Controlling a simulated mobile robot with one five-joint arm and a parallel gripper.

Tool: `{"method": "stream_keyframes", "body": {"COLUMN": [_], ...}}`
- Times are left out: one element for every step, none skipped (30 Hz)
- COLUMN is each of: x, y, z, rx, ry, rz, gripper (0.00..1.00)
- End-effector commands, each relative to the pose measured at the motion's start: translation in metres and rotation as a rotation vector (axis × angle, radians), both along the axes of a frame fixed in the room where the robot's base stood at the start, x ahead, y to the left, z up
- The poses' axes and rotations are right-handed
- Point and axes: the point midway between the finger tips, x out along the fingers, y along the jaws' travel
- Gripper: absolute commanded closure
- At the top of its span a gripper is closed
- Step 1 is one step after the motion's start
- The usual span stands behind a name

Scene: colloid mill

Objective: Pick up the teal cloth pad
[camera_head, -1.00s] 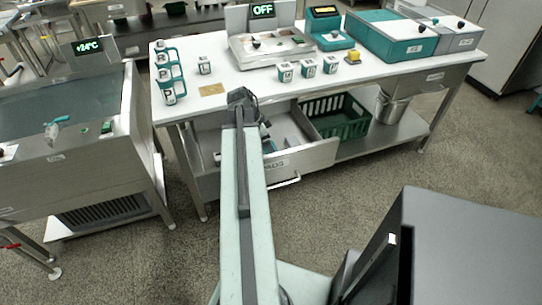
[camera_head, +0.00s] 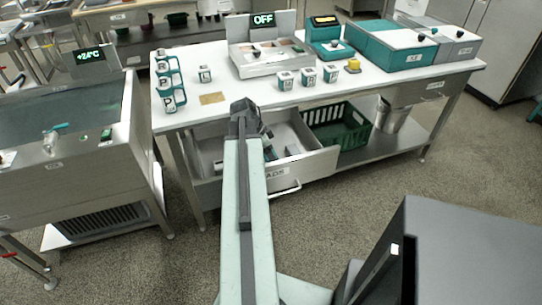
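No teal cloth pad can be made out for certain. An open drawer (camera_head: 308,167) under the white table has a label on its front that seems to read "PADS". Small dark and teal-grey items (camera_head: 291,150) lie inside it, too small to identify. My gripper (camera_head: 243,106) is at the far end of my pale green arm, over the drawer's back left near the table's front edge. Its fingers are dark and seen from behind, so whether they are open or shut does not show.
A green crate (camera_head: 338,138) and a metal bucket (camera_head: 391,114) stand on the shelf right of the drawer. A steel basin unit (camera_head: 75,150) stands left. Floor is clear before the drawer.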

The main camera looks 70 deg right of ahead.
Motion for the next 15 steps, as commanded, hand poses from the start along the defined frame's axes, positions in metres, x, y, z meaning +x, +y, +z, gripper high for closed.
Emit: {"method": "stream_keyframes", "body": {"x": [0.0,0.0,0.0,0.0,0.0,0.0,0.0,0.0,0.0,-0.001,-0.001,-0.001,-0.001,-0.001,-0.001], "y": [0.0,0.0,0.0,0.0,0.0,0.0,0.0,0.0,0.0,0.0,0.0,0.0,0.0,0.0,0.0], "z": [0.014,0.019,0.027,0.034,0.041,0.05,0.057,0.063,0.072,0.078,0.083,0.088,0.091,0.092,0.094], "rx": [0.0,0.0,0.0,0.0,0.0,0.0,0.0,0.0,0.0,0.0,0.0,0.0,0.0,0.0,0.0], "ry": [0.0,0.0,0.0,0.0,0.0,0.0,0.0,0.0,0.0,0.0,0.0,0.0,0.0,0.0,0.0], "rz": [0.0,0.0,0.0,0.0,0.0,-0.001,-0.001,-0.001,-0.001,-0.001,-0.001,-0.001,-0.001,-0.001,-0.001], "gripper": [0.72,0.72,0.72,0.72,0.72,0.72,0.72,0.72,0.72,0.72,0.72,0.72,0.72,0.72,0.72]}}
